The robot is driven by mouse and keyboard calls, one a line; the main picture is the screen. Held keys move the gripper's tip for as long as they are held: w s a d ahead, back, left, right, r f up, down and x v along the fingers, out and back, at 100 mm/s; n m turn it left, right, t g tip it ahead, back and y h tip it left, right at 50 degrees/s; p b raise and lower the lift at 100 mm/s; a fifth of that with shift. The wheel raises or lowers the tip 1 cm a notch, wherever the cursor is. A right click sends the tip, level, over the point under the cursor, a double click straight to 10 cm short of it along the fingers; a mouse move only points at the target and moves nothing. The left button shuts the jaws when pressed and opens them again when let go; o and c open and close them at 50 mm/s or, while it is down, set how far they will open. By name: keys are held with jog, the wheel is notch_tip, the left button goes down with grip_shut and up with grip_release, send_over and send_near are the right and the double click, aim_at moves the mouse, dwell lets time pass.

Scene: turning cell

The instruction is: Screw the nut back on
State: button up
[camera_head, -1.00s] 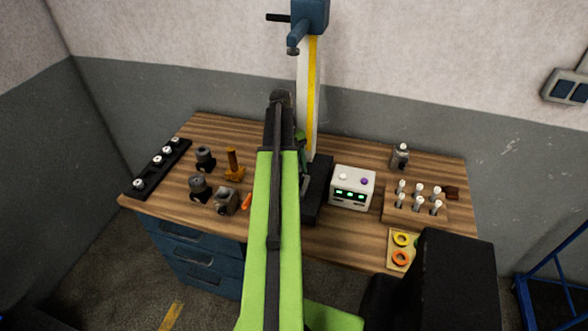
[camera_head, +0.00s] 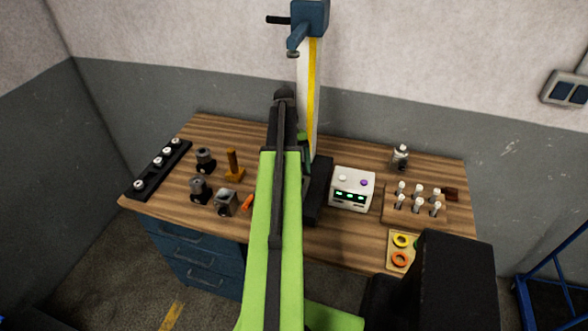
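My gripper is not visible; my green and black arm reaches over the middle of the bench and covers what lies under its far end. I cannot pick out the nut for certain. Small dark round-topped holders (camera_head: 205,158) and (camera_head: 200,188) stand on the left half of the wooden bench (camera_head: 290,238). A grey block with a round opening (camera_head: 226,203) sits just right of the nearer one. A grey metal piece with a light top (camera_head: 401,157) stands alone at the back right.
A black strip (camera_head: 150,184) with several light knobs lies at the left edge. An orange-brown post (camera_head: 233,165), a white box with green lights (camera_head: 352,188), a wooden rack of pegs (camera_head: 414,215) and a ring tray (camera_head: 391,265) stand around. A white-yellow column (camera_head: 313,95) with a blue head (camera_head: 310,15) rises behind.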

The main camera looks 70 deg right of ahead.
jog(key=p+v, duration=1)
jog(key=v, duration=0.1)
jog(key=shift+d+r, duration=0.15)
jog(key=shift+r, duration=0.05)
